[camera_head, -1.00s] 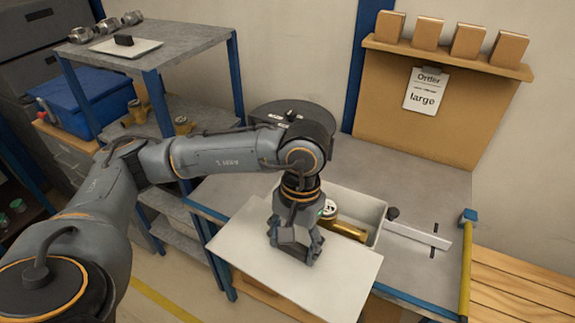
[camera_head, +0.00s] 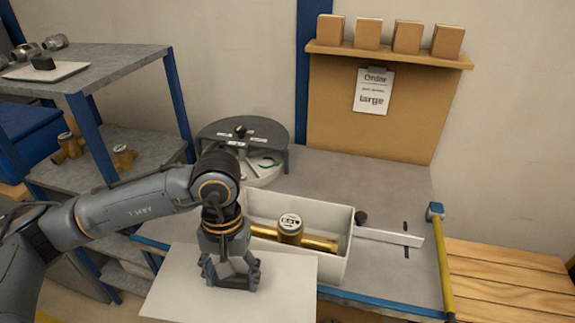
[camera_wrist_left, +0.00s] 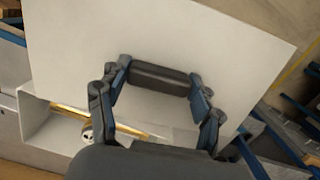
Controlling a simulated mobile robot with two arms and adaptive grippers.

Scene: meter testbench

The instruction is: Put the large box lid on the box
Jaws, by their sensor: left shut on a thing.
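The large box lid (camera_head: 290,275) is a flat white-grey panel with a dark handle on top. My left gripper (camera_head: 231,274) is shut on that handle (camera_wrist_left: 160,77), with fingers on both sides of it in the left wrist view. The lid is held roughly level at the near left of the box, partly overlapping its near side in the head view. The large white box (camera_head: 340,252) stands open on the bench. A brass meter (camera_head: 291,229) with a round white face lies inside it. The gripper hides part of the lid. My right gripper is not in view.
A grey round fixture (camera_head: 270,135) stands behind the box. A pale bar (camera_head: 388,236) extends right of it, near a yellow post with a blue top (camera_head: 440,250). Shelves (camera_head: 110,85) stand left. The grey bench behind the box (camera_head: 370,185) is mostly clear.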

